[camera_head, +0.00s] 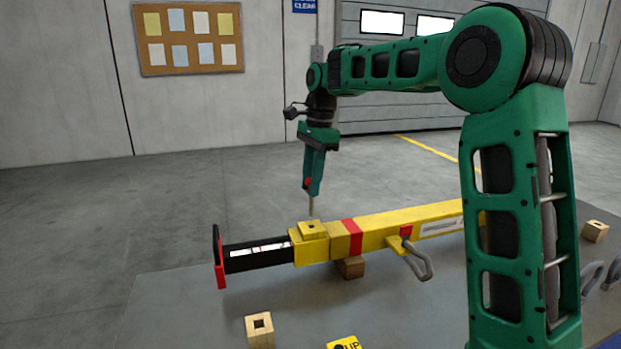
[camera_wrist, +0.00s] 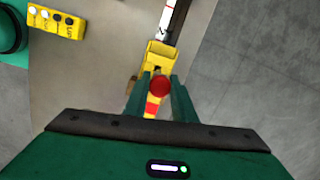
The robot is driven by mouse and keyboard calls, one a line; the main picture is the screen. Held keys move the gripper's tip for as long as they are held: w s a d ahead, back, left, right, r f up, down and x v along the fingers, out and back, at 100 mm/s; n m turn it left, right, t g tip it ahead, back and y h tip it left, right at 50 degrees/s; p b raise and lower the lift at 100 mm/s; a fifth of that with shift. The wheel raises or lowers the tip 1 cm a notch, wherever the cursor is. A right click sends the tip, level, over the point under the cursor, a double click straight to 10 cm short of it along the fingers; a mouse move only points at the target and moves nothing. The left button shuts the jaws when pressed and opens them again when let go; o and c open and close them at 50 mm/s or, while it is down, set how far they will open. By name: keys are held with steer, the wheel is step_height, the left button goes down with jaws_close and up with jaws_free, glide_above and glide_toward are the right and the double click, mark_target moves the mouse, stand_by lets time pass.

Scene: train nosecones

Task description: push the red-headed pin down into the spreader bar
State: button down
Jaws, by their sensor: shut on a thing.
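The red-headed pin shows its red head (camera_wrist: 159,86) between the fingers of my gripper (camera_wrist: 160,98) in the wrist view. In the head view my gripper (camera_head: 310,186) points down, shut on the pin (camera_head: 311,206), whose pale shank hangs below the fingers. The shank tip is close above the yellow collar of the spreader bar (camera_head: 404,222); I cannot tell whether it touches. The collar (camera_head: 312,229) has a dark hole in its top, seen also in the wrist view just beyond the pin head. A black inner bar (camera_head: 257,255) extends from the collar to a red end plate.
The bar rests on a wooden block (camera_head: 350,267) on a grey table (camera_head: 180,312). A wooden block with a square hole (camera_head: 260,331) stands at the front, another (camera_head: 595,231) at the right. A yellow control box (camera_wrist: 57,22) lies left in the wrist view. A hook (camera_head: 417,262) hangs from the bar.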

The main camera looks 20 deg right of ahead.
mark_target(311, 216)
steer(key=shift+f, duration=1.5)
steer(key=shift+f, duration=3.5)
steer(key=c, duration=1.4)
jaws_free()
steer(key=r, duration=0.3)
steer(key=d+r, duration=0.1)
steer(key=r, duration=0.6)
steer(key=shift+w+d+r, duration=0.1)
steer(key=shift+d+r, duration=0.05)
steer(key=shift+r, duration=0.15)
